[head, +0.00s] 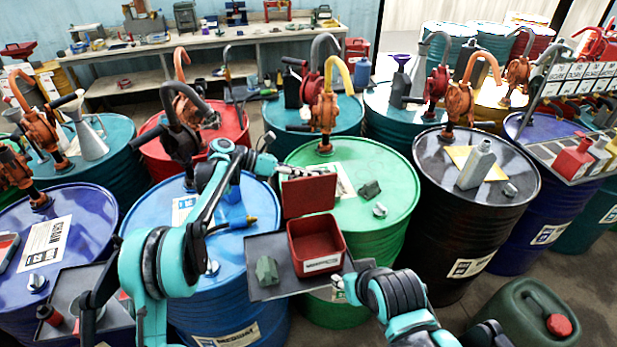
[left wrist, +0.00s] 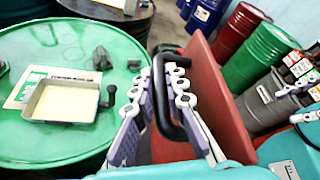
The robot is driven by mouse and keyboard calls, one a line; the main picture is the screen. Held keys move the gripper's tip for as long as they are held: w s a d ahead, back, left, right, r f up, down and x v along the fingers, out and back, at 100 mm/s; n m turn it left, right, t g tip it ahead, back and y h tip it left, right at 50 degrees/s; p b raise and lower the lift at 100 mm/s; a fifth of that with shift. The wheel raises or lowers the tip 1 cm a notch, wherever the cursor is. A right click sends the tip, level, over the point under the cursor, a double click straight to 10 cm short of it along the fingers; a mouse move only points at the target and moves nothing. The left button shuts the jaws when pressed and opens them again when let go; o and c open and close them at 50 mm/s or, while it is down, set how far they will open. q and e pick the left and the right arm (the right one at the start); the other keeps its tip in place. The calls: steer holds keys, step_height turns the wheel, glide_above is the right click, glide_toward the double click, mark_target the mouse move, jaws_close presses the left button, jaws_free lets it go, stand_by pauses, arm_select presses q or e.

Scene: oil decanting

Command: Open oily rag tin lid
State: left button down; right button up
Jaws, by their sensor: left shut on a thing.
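The oily rag tin (head: 318,262) is a red box with a white label on its front, on a dark grey tray. Its red lid (head: 309,196) stands raised at the back, and the tin's inside shows. My left gripper (head: 284,172) is at the lid's upper left. In the left wrist view, its fingers close around a black handle (left wrist: 160,85) on the red lid (left wrist: 208,95). My right gripper (head: 342,288) is low at the tray's right front edge; its fingers are too small to read.
The grey tray (head: 262,292) also holds a small green block (head: 267,269). A green drum (head: 385,190) stands behind, a blue drum (head: 250,268) left, and a black drum (head: 425,165) right. Pumps rise from several drums. A green jerrycan (head: 510,310) stands at lower right.

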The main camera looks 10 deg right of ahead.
arm_select(q)
steer(key=shift+w, duration=0.5)
steer(key=c, duration=1.6)
jaws_free()
steer(key=shift+f, duration=0.1)
steer(key=shift+o, duration=0.2)
steer(key=v, duration=1.2)
